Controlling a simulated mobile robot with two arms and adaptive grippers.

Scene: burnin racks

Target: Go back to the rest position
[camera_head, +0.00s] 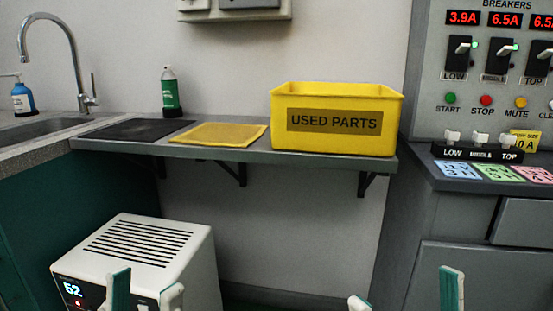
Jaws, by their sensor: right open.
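My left gripper (145,295) is at the bottom left, in front of the white box with the vented top. Its two fingers stand apart with nothing seen between their tips. My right gripper (405,300) is at the bottom right, fingers wide apart and empty, below the shelf and in front of the wall and grey cabinet. Only the fingertips of both grippers show; the rest is below the picture's edge. Neither gripper touches anything that I can see.
A grey shelf (255,158) holds a yellow "USED PARTS" bin (335,145), a yellow mat (218,134), a black mat (135,130) and a green bottle (171,92). The white box (150,245) stands below. A breaker panel (480,75) is right, a sink (40,128) left.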

